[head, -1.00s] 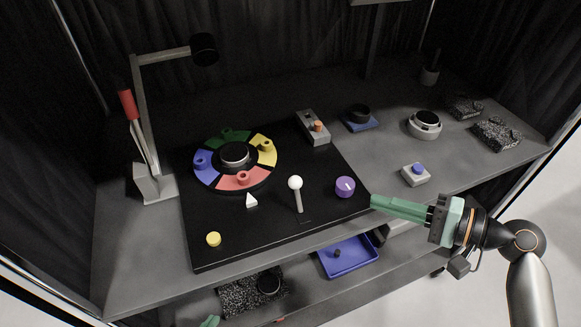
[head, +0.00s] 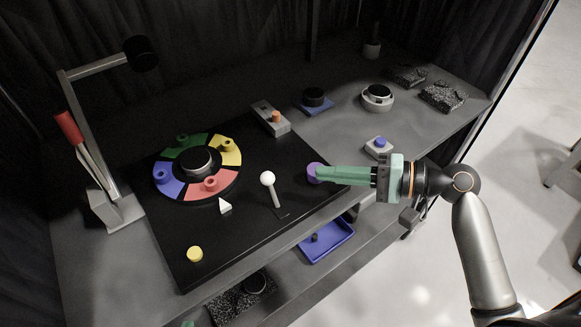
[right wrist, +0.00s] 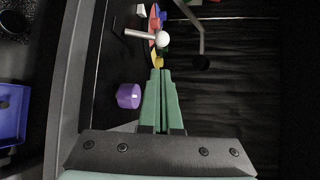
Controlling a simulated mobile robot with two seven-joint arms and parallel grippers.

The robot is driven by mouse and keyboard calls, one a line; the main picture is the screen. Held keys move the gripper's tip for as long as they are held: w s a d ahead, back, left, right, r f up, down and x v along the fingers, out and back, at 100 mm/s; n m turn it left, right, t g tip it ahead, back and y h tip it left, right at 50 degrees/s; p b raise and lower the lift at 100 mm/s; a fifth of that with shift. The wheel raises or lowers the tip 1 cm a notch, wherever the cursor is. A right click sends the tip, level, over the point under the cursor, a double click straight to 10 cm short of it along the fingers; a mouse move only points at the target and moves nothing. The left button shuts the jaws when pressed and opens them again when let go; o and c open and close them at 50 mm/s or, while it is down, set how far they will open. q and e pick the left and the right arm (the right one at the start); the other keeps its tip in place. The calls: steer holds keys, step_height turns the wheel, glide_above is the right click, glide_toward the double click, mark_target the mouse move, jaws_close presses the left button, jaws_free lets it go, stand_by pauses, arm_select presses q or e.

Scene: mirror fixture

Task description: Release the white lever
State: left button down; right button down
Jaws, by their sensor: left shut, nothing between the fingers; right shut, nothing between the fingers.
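The white lever (head: 268,179) is a grey stick with a white ball on top, standing on the black board (head: 232,237). It leans up and left in the head view. In the right wrist view its white ball (right wrist: 162,40) shows beyond my fingertips. My right gripper (head: 318,174) has its green fingers shut and empty, to the right of the lever and apart from it. Its tips overlap the purple knob in the head view; in the right wrist view the gripper (right wrist: 160,73) is beside that knob. Only a green sliver of my left gripper (head: 188,324) shows at the bottom edge.
A coloured ring (head: 212,186), white wedge (head: 225,206) and yellow button (head: 195,254) are left of the lever. A lamp (head: 92,145) stands far left. A blue tray (head: 328,243) is below.

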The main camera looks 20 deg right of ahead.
mark_target(272, 190)
steer(key=p+x, duration=0.1)
steer(key=x, duration=0.9)
steer(key=shift+d, duration=0.1)
